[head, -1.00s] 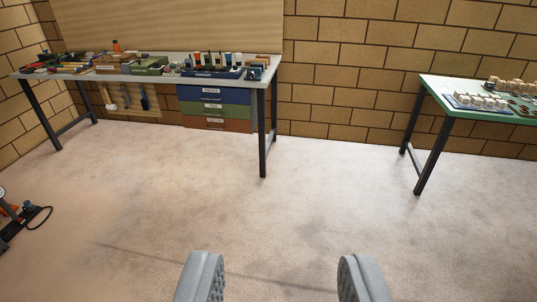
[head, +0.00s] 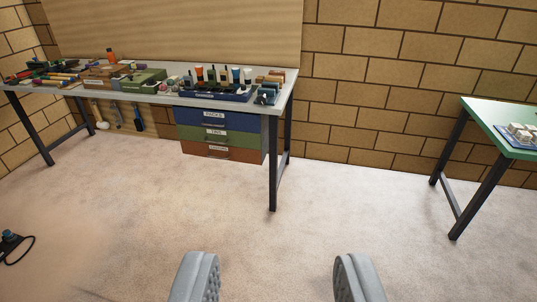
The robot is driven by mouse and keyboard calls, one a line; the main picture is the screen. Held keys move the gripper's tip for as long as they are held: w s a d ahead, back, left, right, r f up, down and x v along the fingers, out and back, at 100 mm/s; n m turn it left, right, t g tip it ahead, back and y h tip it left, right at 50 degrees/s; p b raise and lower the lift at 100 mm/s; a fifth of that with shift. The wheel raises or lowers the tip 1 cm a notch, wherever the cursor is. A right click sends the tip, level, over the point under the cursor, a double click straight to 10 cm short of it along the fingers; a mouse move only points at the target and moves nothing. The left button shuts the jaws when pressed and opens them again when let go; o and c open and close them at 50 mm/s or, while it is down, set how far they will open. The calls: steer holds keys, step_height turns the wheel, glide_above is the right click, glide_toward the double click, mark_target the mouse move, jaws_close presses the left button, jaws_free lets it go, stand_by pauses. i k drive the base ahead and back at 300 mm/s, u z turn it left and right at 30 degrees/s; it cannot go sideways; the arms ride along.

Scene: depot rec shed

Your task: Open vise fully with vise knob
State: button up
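My gripper (head: 277,272) is open and empty, its two grey fingers wide apart over bare floor at the bottom of the head view. I cannot clearly make out a vise or its knob. A small dark teal item (head: 267,95) sits at the right front corner of the workbench (head: 150,97). It may be the vise, but it is too small to tell. My gripper is well short of the bench, with open floor between them.
Colored trays, bottles and tools crowd the bench top. Blue drawers (head: 215,119), with green and red ones below, hang under its right half. A dark bench leg (head: 273,165) stands ahead. A green table (head: 490,115) is at right. A dark corded item (head: 12,242) lies at left.

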mark_target(261, 99)
steer(key=u, duration=0.15)
steer(key=i, duration=3.15)
steer(key=z, duration=0.75)
steer(key=i, duration=0.55)
steer(key=z, duration=0.25)
